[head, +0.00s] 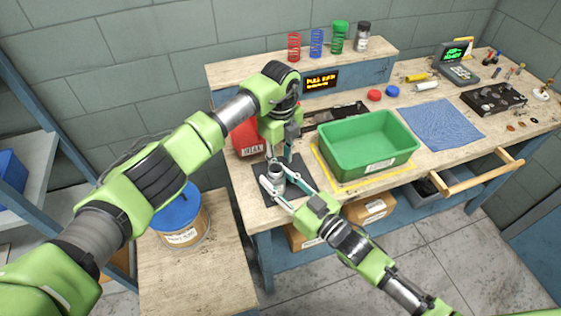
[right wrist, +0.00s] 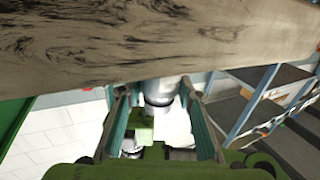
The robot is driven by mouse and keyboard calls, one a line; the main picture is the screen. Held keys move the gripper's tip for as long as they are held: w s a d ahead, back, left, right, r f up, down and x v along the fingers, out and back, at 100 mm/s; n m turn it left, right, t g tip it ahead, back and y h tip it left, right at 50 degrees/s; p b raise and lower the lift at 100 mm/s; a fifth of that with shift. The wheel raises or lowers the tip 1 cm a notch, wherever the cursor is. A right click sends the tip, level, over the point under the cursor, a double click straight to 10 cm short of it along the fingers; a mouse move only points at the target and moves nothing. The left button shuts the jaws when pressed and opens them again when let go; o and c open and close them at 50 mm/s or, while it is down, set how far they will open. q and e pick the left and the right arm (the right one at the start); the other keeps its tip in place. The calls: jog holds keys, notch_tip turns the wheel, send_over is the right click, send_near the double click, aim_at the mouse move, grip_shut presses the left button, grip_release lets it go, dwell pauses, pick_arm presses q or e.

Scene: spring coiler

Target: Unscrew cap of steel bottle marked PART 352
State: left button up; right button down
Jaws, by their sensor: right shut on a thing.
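A small steel bottle (head: 274,181) stands on a dark mat (head: 257,181) near the bench's left front corner. It also shows between the fingers in the right wrist view (right wrist: 161,90). Its marking is not readable. My right gripper (head: 273,190) comes in from the lower right and is shut on the bottle's body. My left gripper (head: 278,158) points down from above, its fingertips close to the bottle's top. The cap is mostly hidden by these fingers, and whether they touch it is unclear.
A green bin (head: 368,145) stands right of the bottle. A red container (head: 247,138) is behind my left gripper. A blue cloth (head: 442,125) lies farther right, and an open drawer (head: 470,178) juts out at the front. A blue-lidded drum (head: 181,222) stands lower left.

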pick_arm(q)
jog(key=shift+f, duration=0.75)
jog(key=shift+f, duration=0.1)
jog(key=o, duration=1.2)
jog(key=shift+f, duration=0.1)
pick_arm(e)
jog(key=c, duration=1.4)
grip_release()
pick_arm(q)
notch_tip(320, 180, up, 12)
jog(key=shift+r, duration=0.15)
